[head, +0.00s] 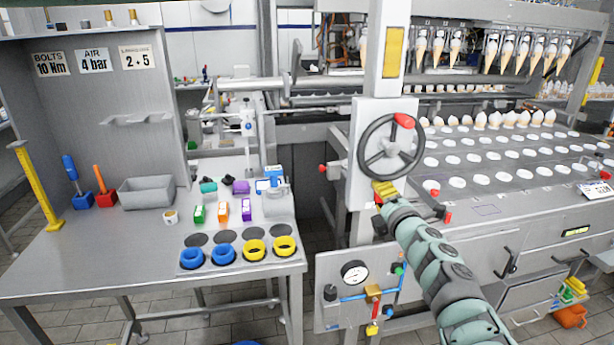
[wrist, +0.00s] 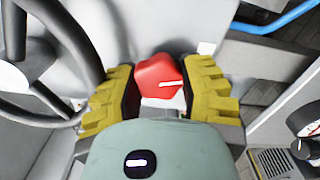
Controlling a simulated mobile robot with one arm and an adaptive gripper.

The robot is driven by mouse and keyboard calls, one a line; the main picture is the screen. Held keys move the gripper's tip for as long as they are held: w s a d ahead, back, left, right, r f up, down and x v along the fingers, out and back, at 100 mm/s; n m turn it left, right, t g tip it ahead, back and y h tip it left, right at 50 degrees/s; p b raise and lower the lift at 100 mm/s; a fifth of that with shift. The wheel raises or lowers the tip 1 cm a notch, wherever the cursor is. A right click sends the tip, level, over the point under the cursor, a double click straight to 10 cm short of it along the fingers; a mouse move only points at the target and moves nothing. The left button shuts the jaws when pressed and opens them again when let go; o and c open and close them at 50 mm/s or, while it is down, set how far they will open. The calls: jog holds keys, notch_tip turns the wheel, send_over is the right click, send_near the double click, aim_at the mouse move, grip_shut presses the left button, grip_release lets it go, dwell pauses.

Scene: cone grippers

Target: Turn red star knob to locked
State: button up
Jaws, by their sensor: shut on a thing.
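The red star knob (wrist: 160,78) shows in the wrist view, with a white mark on its face pointing to the right. My gripper (wrist: 168,92) has a yellow ribbed finger on each side of the knob and is shut on it. In the head view my gripper (head: 384,190) is at the front of the white column, just below the handwheel.
The black handwheel (head: 391,146) with a red grip is close above my gripper; its rim (wrist: 92,62) fills the left of the wrist view. A gauge panel (head: 357,290) is below. A workbench (head: 110,245) with rings and small boxes stands at left. The conveyor with cones is at right.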

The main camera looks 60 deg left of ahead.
jog(key=shift+m+p, duration=0.9)
jog(key=shift+m, duration=0.8)
jog(key=shift+f, duration=0.1)
jog(key=o, duration=1.2)
jog(key=shift+a, duration=0.1)
jog(key=shift+r, duration=0.2)
jog(key=v, duration=0.8)
jog(key=shift+f, duration=0.2)
